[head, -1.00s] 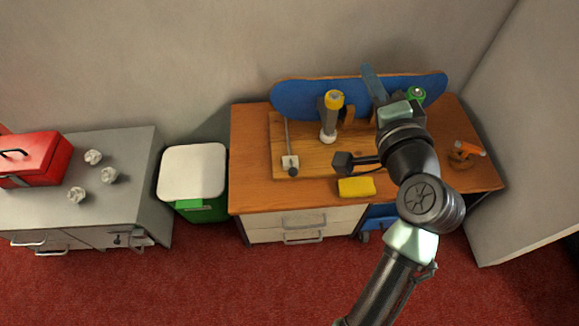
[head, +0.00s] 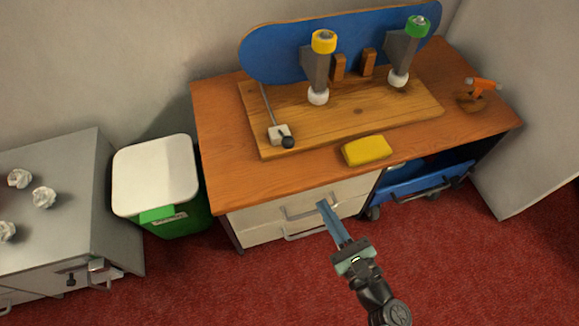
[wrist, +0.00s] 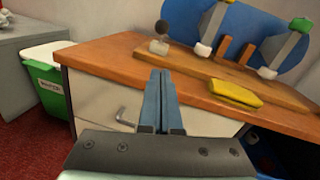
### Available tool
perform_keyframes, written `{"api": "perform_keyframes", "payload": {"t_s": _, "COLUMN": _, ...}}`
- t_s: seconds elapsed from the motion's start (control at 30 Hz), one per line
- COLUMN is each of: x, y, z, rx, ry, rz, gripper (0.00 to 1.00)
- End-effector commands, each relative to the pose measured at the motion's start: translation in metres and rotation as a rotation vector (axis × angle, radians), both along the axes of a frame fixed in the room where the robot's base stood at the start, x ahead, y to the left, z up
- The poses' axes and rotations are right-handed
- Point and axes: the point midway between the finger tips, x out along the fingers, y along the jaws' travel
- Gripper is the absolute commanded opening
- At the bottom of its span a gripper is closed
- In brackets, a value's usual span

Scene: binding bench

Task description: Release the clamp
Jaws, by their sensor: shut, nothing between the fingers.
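The likely clamp is a small pale block with a black-knobbed lever (head: 283,137) on the front left of a wooden base (head: 350,115); a thin rod runs back from it. It also shows in the wrist view (wrist: 159,40). A blue board (head: 285,55) stands on edge along the back of the base. Two grey posts with white feet, one yellow-topped (head: 318,68) and one green-topped (head: 405,50), stand before it. My gripper (head: 323,205) has its blue fingers together, empty, in front of the drawers. In the wrist view the fingertips (wrist: 160,74) appear below the lever.
A yellow sponge-like block (head: 366,151) lies near the bench's front edge (head: 250,193). An orange-handled tool (head: 483,85) is at the right. Drawer handles (head: 310,207) stick out near my gripper. A green bin (head: 170,222) with a white lid stands left.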

Motion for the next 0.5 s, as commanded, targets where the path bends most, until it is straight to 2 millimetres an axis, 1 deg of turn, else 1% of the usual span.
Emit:
{"api": "perform_keyframes", "payload": {"t_s": 0.03, "x": -0.0031, "y": -0.0011, "z": -0.0076, "rx": 0.021, "ry": 0.006, "rz": -0.006, "gripper": 0.00}}
{"api": "perform_keyframes", "payload": {"t_s": 0.1, "x": -0.0051, "y": -0.0018, "z": -0.0092, "rx": 0.038, "ry": 0.009, "rz": -0.010, "gripper": 0.00}}
{"api": "perform_keyframes", "payload": {"t_s": 0.4, "x": -0.0053, "y": -0.0017, "z": -0.0083, "rx": 0.041, "ry": 0.009, "rz": -0.010, "gripper": 0.00}}
{"api": "perform_keyframes", "payload": {"t_s": 0.5, "x": -0.0025, "y": -0.0004, "z": -0.0087, "rx": 0.040, "ry": 0.009, "rz": -0.009, "gripper": 0.00}}
